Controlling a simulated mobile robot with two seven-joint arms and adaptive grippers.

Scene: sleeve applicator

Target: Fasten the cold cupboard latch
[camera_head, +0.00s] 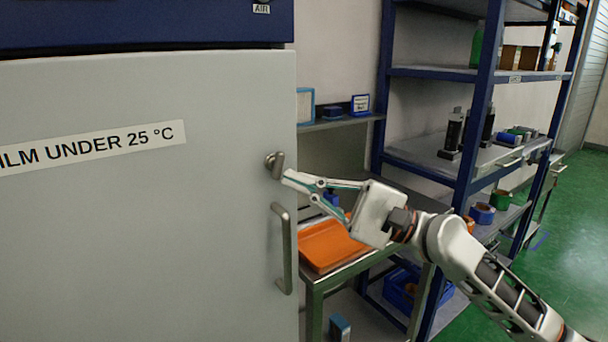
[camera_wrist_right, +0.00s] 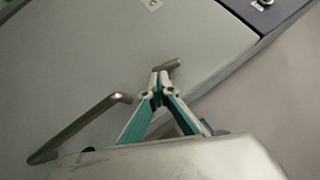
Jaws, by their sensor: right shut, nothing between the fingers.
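The cold cupboard (camera_head: 130,230) fills the left of the head view, its pale door flush with the frame as far as I can see. The small metal latch (camera_head: 274,163) sits near the door's right edge, above the bar handle (camera_head: 284,248). My right gripper (camera_head: 287,178) is shut and empty, its fingertips right at the latch. In the wrist view the fingertips (camera_wrist_right: 160,75) are together just below the latch lever (camera_wrist_right: 172,66); I cannot tell whether they touch it. The bar handle (camera_wrist_right: 80,127) shows to their left. My left gripper is not in view.
A side table with an orange tray (camera_head: 328,246) stands right of the cupboard, below my right forearm. A blue shelf rack (camera_head: 428,75) with bottles and boxes stands behind it. Green floor (camera_head: 570,235) is clear at the far right.

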